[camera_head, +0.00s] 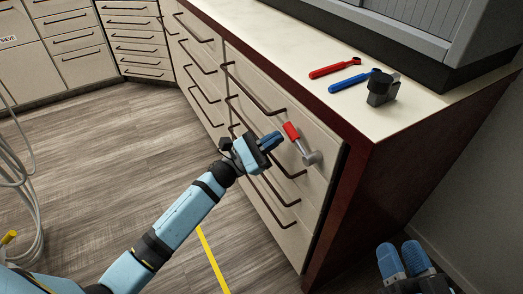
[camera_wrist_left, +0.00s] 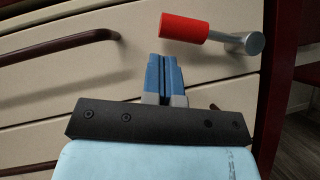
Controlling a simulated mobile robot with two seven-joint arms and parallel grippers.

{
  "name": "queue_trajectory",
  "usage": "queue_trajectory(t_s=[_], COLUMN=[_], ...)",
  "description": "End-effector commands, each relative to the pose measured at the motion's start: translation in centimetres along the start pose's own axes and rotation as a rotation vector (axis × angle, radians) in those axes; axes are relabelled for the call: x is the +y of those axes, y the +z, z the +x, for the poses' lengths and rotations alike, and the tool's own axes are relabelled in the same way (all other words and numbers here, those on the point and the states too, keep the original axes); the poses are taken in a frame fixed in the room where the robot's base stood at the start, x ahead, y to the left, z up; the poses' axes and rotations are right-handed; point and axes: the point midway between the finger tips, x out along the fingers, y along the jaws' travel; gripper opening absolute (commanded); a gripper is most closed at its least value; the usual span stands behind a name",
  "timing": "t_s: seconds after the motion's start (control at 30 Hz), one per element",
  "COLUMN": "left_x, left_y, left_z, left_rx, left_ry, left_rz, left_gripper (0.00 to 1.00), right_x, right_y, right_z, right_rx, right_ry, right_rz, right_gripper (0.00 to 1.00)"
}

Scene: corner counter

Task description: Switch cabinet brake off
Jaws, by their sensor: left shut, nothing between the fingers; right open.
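The cabinet brake is a lever with a red grip (camera_head: 291,131) and a grey metal arm and hub (camera_head: 312,157) on the cabinet's drawer front near its right edge. In the head view the lever slants, with the red end up and to the left of the hub. In the left wrist view the red grip (camera_wrist_left: 184,28) points left from the metal hub (camera_wrist_left: 247,43). My left gripper (camera_head: 270,142) is shut and empty, just left of the red grip; its blue fingertips (camera_wrist_left: 163,60) appear just below the grip, apart from it. My right gripper (camera_head: 404,257) is open and empty at the lower right.
Dark drawer handles (camera_head: 254,94) stick out of the cabinet front beside the left gripper. On the countertop (camera_head: 300,42) lie a red tool (camera_head: 336,69), a blue tool (camera_head: 352,80) and a black block-like item (camera_head: 381,89). The floor (camera_head: 110,130) at left is mostly clear.

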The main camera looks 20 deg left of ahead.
Motion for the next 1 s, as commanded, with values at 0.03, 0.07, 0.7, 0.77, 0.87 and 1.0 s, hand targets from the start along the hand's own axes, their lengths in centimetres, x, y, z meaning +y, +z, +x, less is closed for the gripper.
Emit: queue_trajectory(t_s=[0.03,0.07,0.7,0.77,0.87,1.0], left_x=[0.0,0.0,0.1,0.1,0.1,0.2], left_y=[0.4,0.6,1.2,1.3,1.5,1.7], left_z=[0.4,0.6,1.2,1.2,1.4,1.5], left_rx=[0.0,0.0,0.001,0.001,0.0,0.0], left_ry=[-0.001,-0.001,-0.009,-0.017,-0.029,-0.039], left_rz=[0.001,0.001,0.013,0.026,0.044,0.059], left_gripper=[0.0,0.0,0.0,0.0,0.0,0.0], right_x=[0.0,0.0,0.1,0.1,0.1,0.2], right_y=[0.0,0.0,0.5,0.7,1.1,1.2], right_z=[0.0,0.0,-0.1,-0.2,-0.2,-0.2], right_rx=[0.0,0.0,-0.012,-0.018,-0.033,-0.037], right_ry=[-0.001,-0.001,-0.002,-0.002,-0.002,-0.002], right_rz=[-0.001,-0.001,-0.004,-0.003,-0.002,-0.001], right_gripper=[0.43,0.43,0.43,0.43,0.43,0.43])
